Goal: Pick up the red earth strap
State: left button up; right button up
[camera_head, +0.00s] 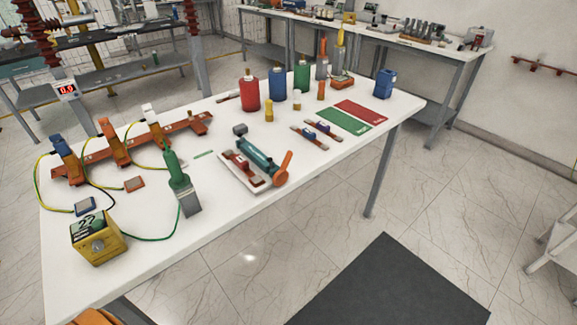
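Two small strap-like bars lie side by side on the white table, right of its middle. The nearer bar (308,134) is reddish brown with a coloured block on it, and the farther bar (324,128) looks similar with a dark blue block. A red piece (245,169) also lies in a pale tray (235,183) nearer the front edge. These are small, and I cannot tell for sure which is the red earth strap. Neither of my grippers is in view, and nothing is seen touching these things.
A teal cylinder (258,153) and orange handle (284,166) lie by the tray. Red (250,92), blue (278,85) and green (302,76) bottles stand behind. A green-handled tool (178,172) and yellow box (97,238) stand at left. Red (362,111) and green (344,123) mats lie right.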

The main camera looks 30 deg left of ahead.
aim_at(240, 162)
jog(key=u, duration=1.25)
